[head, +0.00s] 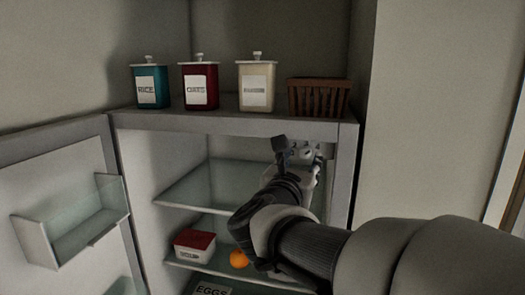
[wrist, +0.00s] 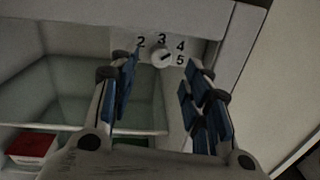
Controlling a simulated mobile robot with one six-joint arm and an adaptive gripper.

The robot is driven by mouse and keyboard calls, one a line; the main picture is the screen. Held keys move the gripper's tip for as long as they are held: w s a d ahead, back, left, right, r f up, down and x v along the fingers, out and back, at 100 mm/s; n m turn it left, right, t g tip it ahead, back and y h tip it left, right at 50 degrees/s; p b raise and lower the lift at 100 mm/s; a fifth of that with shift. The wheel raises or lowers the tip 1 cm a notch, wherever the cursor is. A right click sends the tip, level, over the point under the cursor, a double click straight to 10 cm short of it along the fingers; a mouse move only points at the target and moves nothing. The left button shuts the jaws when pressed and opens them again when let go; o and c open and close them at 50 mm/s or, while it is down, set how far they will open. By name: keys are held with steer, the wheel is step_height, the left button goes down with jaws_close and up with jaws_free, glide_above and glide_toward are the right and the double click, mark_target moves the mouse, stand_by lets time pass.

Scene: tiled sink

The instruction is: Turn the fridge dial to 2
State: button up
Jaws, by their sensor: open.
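The fridge dial (wrist: 160,58) is a small round white knob under the fridge's upper front edge. The numbers 2, 3, 4 and 5 show around it in the wrist view; 1 is not visible. A dark mark on the knob seems to point right, toward the 4 and 5 side, but it is too small to read exactly. My gripper (wrist: 163,72) is open, its blue-padded fingers apart to the left and right of the dial in the picture. Contact cannot be told. In the head view my gripper (head: 295,150) reaches the fridge's upper right and hides the dial.
The fridge door (head: 65,200) stands open at the left with a clear bin. Glass shelves (head: 205,185) hold a red-lidded box (head: 194,243) and an orange (head: 238,258). Canisters and a brown basket (head: 318,97) stand on top. A wall is close on the right.

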mark_target(304, 155)
steer(key=shift+p+x, duration=0.45)
steer(key=shift+x, duration=1.9)
jaws_close()
